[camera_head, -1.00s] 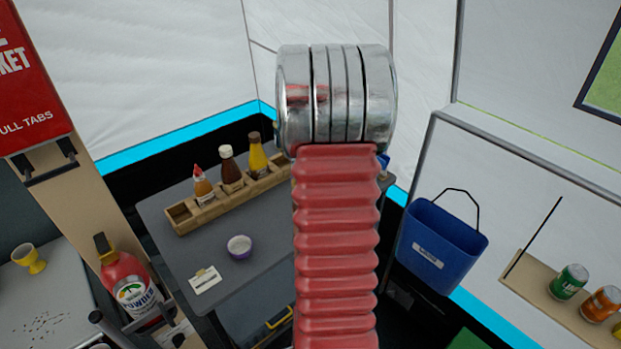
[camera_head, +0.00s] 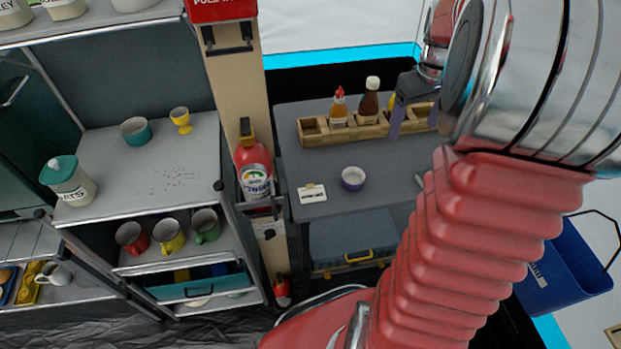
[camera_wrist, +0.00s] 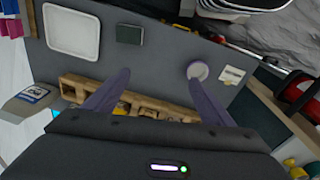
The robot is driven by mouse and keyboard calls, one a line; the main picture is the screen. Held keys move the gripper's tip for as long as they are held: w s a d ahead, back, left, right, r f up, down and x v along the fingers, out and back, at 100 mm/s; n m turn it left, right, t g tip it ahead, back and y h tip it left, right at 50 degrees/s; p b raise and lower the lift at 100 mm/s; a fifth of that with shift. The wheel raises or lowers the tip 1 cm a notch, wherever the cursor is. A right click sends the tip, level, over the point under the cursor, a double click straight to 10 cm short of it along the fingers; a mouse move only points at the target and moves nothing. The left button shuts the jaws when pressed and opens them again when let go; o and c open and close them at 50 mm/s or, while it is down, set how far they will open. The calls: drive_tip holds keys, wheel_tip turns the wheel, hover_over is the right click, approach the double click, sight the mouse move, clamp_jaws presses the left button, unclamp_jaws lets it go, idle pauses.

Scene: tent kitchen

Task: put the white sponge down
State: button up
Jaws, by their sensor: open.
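My gripper (camera_wrist: 158,92) is open, with its two purple fingers spread wide and nothing seen between them. It hangs above the wooden condiment rack (camera_wrist: 153,100) on the grey table (camera_head: 285,160). In the head view, one purple finger (camera_head: 397,122) shows in front of the rack, and my red arm hides the right part of the table. I cannot make out a white sponge in either current view. A flat white tray (camera_wrist: 73,32) and a small dark green block (camera_wrist: 130,34) lie on the table in the wrist view.
A purple-rimmed bowl (camera_head: 353,178) and a small white card (camera_head: 312,193) sit near the table's front left. Bottles (camera_head: 369,98) stand in the rack. A red extinguisher (camera_head: 252,165) and shelves with cups (camera_head: 172,236) are left. A blue bin (camera_head: 565,270) hangs right.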

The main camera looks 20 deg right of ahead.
drive_tip(key=s+a+r+t, duration=0.1)
drive_tip(key=a+r, duration=0.2)
drive_tip(key=a, duration=0.5)
drive_tip(key=a+r+t, duration=0.1)
drive_tip(key=a+r, duration=0.2)
drive_tip(key=a, duration=0.5)
drive_tip(key=s+a+t, duration=0.1)
drive_tip(key=s+a, duration=0.3)
drive_tip(key=a, duration=0.3)
drive_tip(key=s+a+t, duration=0.1)
drive_tip(key=s+a, duration=0.4)
drive_tip(key=a, duration=0.3)
drive_tip(key=shift+s+a+n+t+y, duration=0.2)
drive_tip(key=shift+a+n+t+y, duration=0.1)
drive_tip(key=shift+n+y, duration=0.1)
